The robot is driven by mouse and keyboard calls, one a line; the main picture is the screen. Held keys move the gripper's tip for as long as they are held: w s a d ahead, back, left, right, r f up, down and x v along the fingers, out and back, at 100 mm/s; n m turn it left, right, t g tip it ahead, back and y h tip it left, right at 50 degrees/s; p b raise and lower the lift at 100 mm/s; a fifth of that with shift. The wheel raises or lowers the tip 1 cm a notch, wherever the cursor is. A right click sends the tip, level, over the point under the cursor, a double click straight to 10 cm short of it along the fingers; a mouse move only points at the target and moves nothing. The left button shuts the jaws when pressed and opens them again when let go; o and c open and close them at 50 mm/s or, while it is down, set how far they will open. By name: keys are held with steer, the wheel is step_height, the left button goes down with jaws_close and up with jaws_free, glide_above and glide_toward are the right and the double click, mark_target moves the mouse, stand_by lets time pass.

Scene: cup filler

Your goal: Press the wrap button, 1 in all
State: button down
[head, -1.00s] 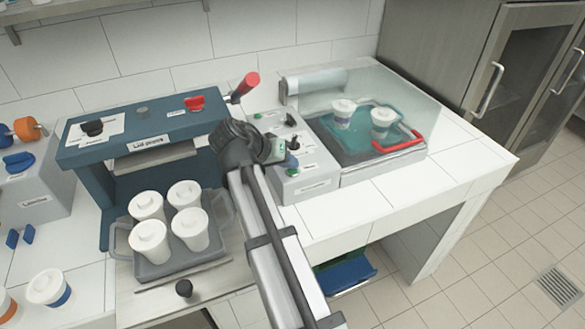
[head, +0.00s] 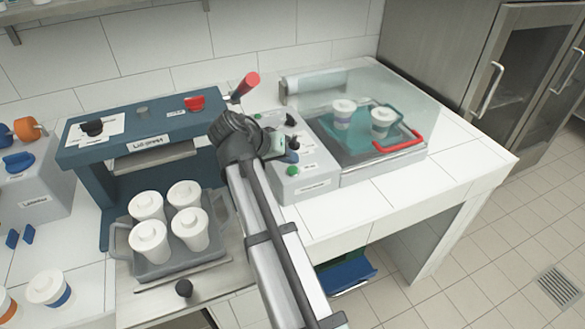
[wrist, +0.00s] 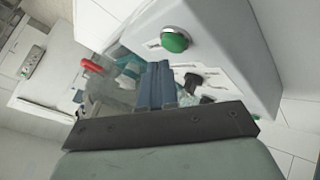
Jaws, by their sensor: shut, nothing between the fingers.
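A green button (head: 292,171) sits on the near corner of the grey control box (head: 310,184); it also shows in the wrist view (wrist: 175,39), uncovered. The small label beside it is too blurred to read. My gripper (head: 291,157) is shut and empty, just above and behind that button in the head view, apart from it. Its blue fingertips show together in the wrist view (wrist: 155,84), to the lower left of the button. Two white cups (head: 343,113) (head: 383,122) stand in the clear-covered machine, with teal material around their lower parts.
Dark knobs (head: 292,119) stand on the control box close to my gripper. The machine's red handle (head: 404,142) is at its right front. A lid press (head: 150,150) and a grey tray (head: 150,268) with several lidded cups are left. The white counter (head: 400,185) in front is clear.

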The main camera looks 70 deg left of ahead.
mark_target(289, 170)
steer(key=shift+r, duration=0.15)
steer(key=shift+r, duration=2.35)
